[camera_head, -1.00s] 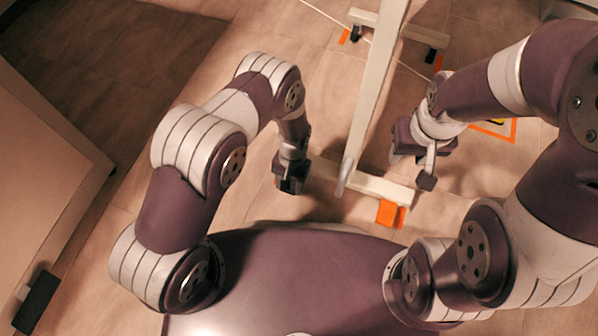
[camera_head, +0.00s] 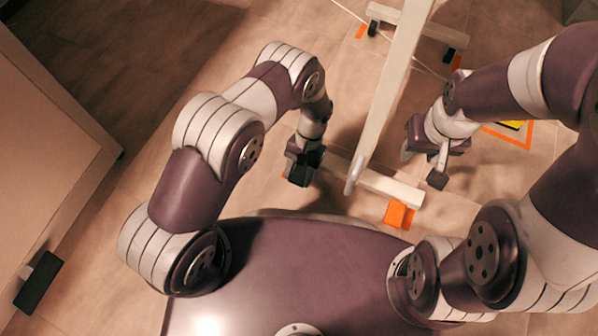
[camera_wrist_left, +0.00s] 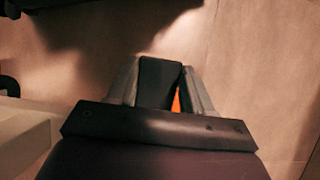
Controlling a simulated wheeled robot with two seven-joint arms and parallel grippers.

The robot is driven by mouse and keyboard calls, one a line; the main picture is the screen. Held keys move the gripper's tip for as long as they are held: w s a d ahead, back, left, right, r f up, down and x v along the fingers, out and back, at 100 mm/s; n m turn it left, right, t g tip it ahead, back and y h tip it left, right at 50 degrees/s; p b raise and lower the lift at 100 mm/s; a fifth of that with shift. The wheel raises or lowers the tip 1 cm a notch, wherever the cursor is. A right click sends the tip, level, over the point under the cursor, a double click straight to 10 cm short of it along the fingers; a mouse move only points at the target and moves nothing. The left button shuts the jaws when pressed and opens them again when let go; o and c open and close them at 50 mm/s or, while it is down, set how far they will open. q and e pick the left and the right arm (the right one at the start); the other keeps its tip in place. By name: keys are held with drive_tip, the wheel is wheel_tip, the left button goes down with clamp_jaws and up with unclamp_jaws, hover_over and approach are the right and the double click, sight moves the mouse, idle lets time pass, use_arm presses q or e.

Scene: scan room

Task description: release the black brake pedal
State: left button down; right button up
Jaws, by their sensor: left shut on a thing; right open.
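In the left wrist view, a black block (camera_wrist_left: 158,82), which looks like the brake pedal, sits between the grey fingers of my left gripper (camera_wrist_left: 160,88). A sliver of orange shows beside it at the right finger. In the head view my left gripper (camera_head: 303,170) is low near the floor, at the left end of the frame's pale foot bar (camera_head: 390,186); the pedal is hard to tell from the dark gripper there. My right gripper (camera_head: 424,168) is open and empty, just right of the pale upright.
A pale wheeled frame (camera_head: 388,90) stands in front of me. An orange piece (camera_head: 398,214) is at its near right foot. A pale panel (camera_head: 45,130) with a black block (camera_head: 38,284) is at the left. Open floor (camera_head: 170,70) lies beyond my left arm.

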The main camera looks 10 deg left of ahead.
sight(304, 168)
use_arm(q)
drive_tip(key=shift+c, duration=2.2)
unclamp_jaws()
drive_tip(key=p+v, duration=0.4)
drive_tip(key=v, duration=0.3)
drive_tip(key=shift+s+r, duration=0.1)
drive_tip(key=shift+r, duration=0.2)
drive_tip(key=shift+f, duration=0.1)
